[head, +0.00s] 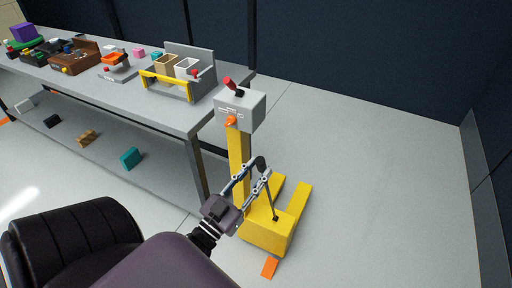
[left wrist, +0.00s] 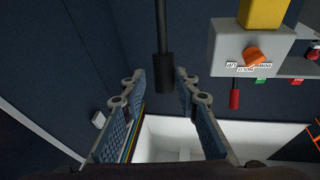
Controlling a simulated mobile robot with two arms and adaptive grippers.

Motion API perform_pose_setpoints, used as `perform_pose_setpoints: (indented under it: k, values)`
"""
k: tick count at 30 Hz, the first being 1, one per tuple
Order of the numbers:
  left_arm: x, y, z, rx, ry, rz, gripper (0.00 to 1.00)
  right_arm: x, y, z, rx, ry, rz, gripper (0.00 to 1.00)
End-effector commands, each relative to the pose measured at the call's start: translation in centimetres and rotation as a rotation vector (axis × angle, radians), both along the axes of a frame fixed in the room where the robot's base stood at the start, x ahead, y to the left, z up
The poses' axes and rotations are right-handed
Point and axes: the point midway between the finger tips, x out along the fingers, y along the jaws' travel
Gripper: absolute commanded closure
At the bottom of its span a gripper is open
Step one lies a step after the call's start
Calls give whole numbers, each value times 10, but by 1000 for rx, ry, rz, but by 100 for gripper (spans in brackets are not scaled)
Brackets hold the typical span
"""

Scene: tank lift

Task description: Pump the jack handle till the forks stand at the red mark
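The yellow jack (head: 240,155) stands on the floor beside the table. Its two forks (head: 298,199) are low, near the floor. The jack handle (head: 267,192) is a thin rod rising from the yellow base to a black grip, which also shows in the left wrist view (left wrist: 164,72). My left gripper (head: 262,172) is open at the grip, with fingers (left wrist: 158,82) apart on either side and gaps visible. A grey control box (head: 240,110) tops the column, with a red lever (head: 230,84) and an orange knob (head: 231,121). I cannot make out the red mark. My right gripper is not in view.
A grey table (head: 180,112) runs along the left, holding trays, a yellow-railed stand (head: 166,85) and coloured blocks. Small blocks lie on its lower shelf. The floor to the right is clear up to the dark wall.

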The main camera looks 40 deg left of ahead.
Motion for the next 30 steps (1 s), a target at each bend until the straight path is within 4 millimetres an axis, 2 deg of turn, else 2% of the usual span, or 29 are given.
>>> perform_pose_setpoints:
  k: [5,10,14,17,24,30]
  values:
    - [0,0,1,0,-2,-1,63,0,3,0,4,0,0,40]
    - [0,0,1,1,-3,-1,63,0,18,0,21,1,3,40]
    - [-9,0,-2,0,1,0,63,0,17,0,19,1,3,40]
    - [-24,0,-7,0,2,1,63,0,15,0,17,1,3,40]
    - [-75,-3,-21,1,3,0,63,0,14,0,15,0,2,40]
    - [-105,-4,-29,0,1,0,63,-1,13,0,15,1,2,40]
